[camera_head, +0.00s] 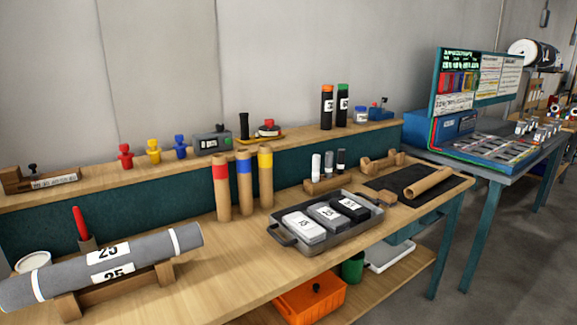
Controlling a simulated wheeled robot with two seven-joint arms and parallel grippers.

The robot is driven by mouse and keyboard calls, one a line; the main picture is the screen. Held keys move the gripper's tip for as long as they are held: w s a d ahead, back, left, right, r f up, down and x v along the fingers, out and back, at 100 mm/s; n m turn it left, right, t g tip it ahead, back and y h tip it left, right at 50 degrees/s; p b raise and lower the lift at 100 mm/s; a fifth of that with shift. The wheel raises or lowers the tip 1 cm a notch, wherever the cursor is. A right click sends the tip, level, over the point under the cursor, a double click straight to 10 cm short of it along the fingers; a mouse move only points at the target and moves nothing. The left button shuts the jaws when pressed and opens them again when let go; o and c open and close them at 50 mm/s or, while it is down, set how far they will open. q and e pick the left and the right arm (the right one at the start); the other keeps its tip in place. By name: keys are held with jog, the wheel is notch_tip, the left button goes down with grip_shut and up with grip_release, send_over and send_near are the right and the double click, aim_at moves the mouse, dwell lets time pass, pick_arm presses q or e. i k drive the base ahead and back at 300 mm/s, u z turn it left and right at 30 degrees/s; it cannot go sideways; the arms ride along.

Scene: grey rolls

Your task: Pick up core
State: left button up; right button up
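A bare brown cardboard core (428,182) lies on a black mat (397,203) at the right end of the wooden bench. Three more brown tubes stand upright near the bench's middle: one with a red band (222,193), one with a blue band (244,186) and one with a yellow band (265,180). Which of these the task means, I cannot tell. Neither of my grippers shows in the head view.
A grey roll marked 25 (130,262) rests on a wooden cradle at the front left. A dark tray (283,241) with labelled blocks stands before the mat. A raised shelf (297,140) runs along the back. Bare wood lies left of the tray.

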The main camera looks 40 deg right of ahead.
aim_at(417, 189)
jog(key=z, duration=2.05)
